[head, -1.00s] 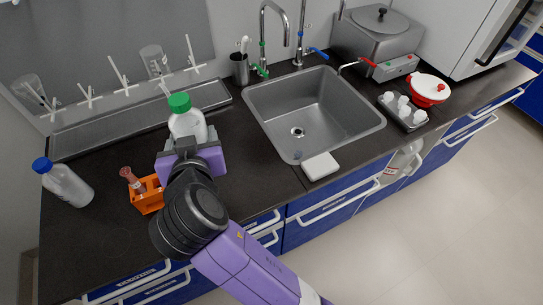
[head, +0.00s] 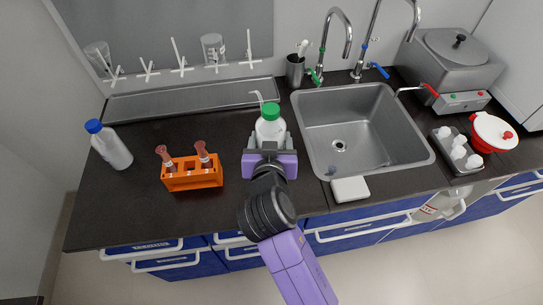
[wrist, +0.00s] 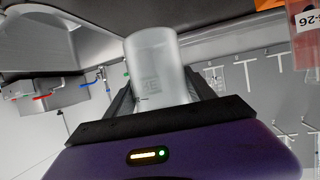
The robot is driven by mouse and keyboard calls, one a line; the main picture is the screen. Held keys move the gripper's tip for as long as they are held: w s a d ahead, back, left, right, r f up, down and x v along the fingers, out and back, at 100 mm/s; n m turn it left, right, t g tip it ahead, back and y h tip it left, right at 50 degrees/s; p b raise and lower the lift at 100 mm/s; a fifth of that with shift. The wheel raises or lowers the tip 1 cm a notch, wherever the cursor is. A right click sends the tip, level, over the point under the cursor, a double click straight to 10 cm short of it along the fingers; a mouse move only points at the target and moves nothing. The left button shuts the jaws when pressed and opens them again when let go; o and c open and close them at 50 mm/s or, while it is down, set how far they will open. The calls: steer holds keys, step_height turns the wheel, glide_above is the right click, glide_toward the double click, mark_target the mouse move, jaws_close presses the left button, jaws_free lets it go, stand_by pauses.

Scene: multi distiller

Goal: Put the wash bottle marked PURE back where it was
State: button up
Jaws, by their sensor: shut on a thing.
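A translucent white wash bottle with a green cap (head: 271,122) and a bent spout stands upright between my gripper's jaws, left of the sink in the head view. My purple gripper (head: 269,157) is shut on it from the front. In the wrist view the bottle (wrist: 156,68) appears upside down between the dark fingers (wrist: 160,100), with faint lettering too small to read. Whether its base touches the counter is hard to tell. A second bottle with a blue cap (head: 109,145) stands at the left of the counter.
An orange rack (head: 192,182) with brown-topped tubes stands left of my gripper. The steel sink (head: 405,157) is to the right, with a white block (head: 350,189) at its front edge. A drying rack tray (head: 185,98) lies behind. Dark counter between is clear.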

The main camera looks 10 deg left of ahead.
steer(key=shift+f, duration=3.8)
steer(key=shift+f, duration=0.1)
steer(key=o, duration=1)
steer(key=shift+f, duration=0.1)
steer(key=shift+r, duration=0.2)
steer(key=shift+s, duration=0.3)
steer(key=a+b+v, duration=0.1)
steer(key=v, duration=1)
steer(key=shift+s+d+r, duration=0.15)
steer(key=shift+d, duration=0.35)
